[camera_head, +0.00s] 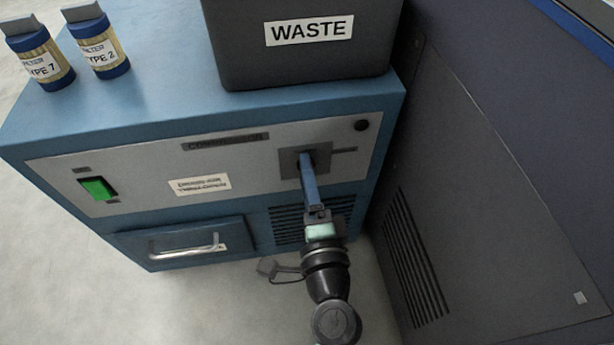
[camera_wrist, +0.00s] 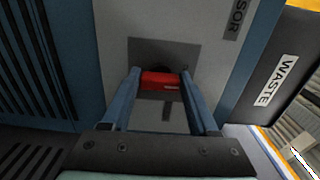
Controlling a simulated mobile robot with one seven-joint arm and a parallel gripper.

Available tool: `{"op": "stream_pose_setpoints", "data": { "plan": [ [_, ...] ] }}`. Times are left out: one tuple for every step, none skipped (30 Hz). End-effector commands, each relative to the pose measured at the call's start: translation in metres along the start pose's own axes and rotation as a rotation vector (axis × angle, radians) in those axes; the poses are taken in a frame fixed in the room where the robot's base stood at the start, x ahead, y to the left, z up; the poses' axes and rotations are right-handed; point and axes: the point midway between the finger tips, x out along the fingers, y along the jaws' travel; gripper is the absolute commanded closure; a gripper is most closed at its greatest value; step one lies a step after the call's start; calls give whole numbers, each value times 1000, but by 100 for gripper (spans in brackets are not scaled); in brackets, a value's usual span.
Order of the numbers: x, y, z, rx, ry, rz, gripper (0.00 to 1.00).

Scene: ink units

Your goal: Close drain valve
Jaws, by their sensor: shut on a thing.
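The drain valve's red handle (camera_wrist: 163,81) shows in the wrist view, in front of a dark square plate (camera_wrist: 148,48) on the compressor's grey panel. It lies crosswise between my two blue fingers in that view. My gripper (camera_head: 307,163) reaches straight to the plate in the head view and is shut on the handle. In the head view my fingers hide the red handle, and only the plate (camera_head: 322,154) shows around them.
The blue compressor has a lit green switch (camera_head: 97,188) and a drawer with a metal handle (camera_head: 186,245). On top stand a black WASTE bin (camera_head: 310,60) and two filter bottles (camera_head: 40,55). A dark grey cabinet (camera_head: 480,180) stands close on the right.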

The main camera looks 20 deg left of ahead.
Motion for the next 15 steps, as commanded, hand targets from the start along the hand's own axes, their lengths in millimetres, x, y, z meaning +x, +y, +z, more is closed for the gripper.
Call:
{"op": "stream_pose_setpoints", "data": {
  "plan": [
    [0, 1, 0, -4, 0, 2, 95],
    [0, 1, 0, -4, 1, 2, 95],
    [0, 1, 0, -4, 1, 2, 95],
    [0, 1, 0, -4, 1, 2, 38],
    [0, 1, 0, -4, 1, 2, 33],
    [0, 1, 0, -3, 1, 2, 25],
    [0, 1, 0, -3, 1, 2, 20],
    [0, 1, 0, -3, 1, 2, 15],
    [0, 1, 0, -2, 0, 2, 9],
    [0, 1, 0, -2, 0, 1, 9],
    [0, 0, 0, -2, 1, 1, 9],
    [0, 0, 0, -2, 0, 1, 9],
    [0, 0, 0, -2, 0, 1, 9],
    [0, 0, 0, -1, 0, 1, 9],
    [0, 0, 0, -1, 0, 1, 9]
  ]
}}
